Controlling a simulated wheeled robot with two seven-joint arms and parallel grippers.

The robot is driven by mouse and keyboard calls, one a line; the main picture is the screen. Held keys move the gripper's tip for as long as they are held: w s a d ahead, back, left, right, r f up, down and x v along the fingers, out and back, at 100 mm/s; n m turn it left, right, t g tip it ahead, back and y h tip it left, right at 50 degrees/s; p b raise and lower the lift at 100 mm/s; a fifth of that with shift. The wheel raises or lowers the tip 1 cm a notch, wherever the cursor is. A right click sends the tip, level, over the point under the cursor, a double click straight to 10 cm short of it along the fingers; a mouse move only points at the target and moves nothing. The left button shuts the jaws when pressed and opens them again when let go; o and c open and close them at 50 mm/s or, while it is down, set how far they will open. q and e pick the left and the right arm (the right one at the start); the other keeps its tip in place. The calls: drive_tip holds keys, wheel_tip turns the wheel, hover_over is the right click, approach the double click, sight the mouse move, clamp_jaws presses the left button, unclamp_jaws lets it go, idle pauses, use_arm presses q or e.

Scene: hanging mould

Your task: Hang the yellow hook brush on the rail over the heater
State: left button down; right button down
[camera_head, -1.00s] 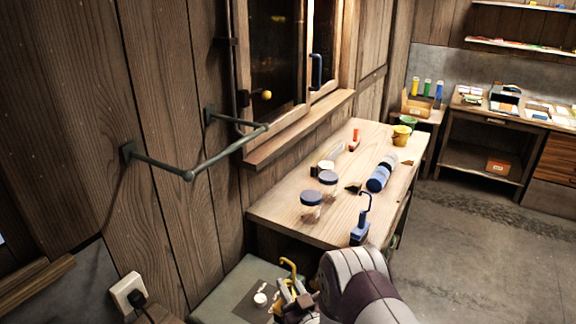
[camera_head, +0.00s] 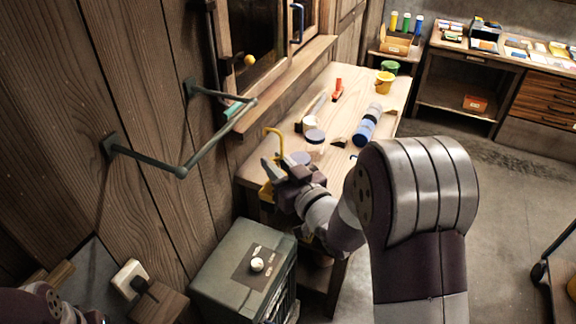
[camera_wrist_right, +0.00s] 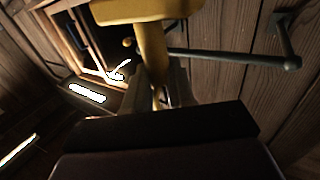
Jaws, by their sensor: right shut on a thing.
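The yellow hook brush (camera_head: 272,135) is held by my right gripper (camera_head: 272,175), with its hook pointing up above the jaws. In the right wrist view the yellow brush (camera_wrist_right: 152,50) stands between the fingers, and its wide part crosses the top edge. The dark green rail (camera_head: 148,160) juts from the wooden wall to the left of the gripper, apart from the brush. The rail (camera_wrist_right: 235,58) also shows behind the brush in the wrist view. The heater (camera_head: 225,268) is the grey-green box with a white knob, low below the rail. My left gripper is not in view.
The wooden workbench (camera_head: 262,168) is behind my right gripper, with jars, a blue roll (camera_head: 366,130) and a yellow cup (camera_head: 384,82) on it. A window with a sill (camera_head: 290,75) is above. A wall socket with a plug (camera_head: 130,278) is left of the heater.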

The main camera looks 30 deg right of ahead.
drive_tip(key=w+a+f+b, duration=0.2)
drive_tip(key=w+a, duration=0.5)
drive_tip(key=w, duration=0.3)
drive_tip(key=shift+a+f, duration=0.3)
drive_tip(key=shift+f, duration=0.05)
drive_tip(key=shift+s, duration=0.1)
drive_tip(key=c, duration=0.9)
unclamp_jaws()
drive_tip(key=shift+o, duration=0.2)
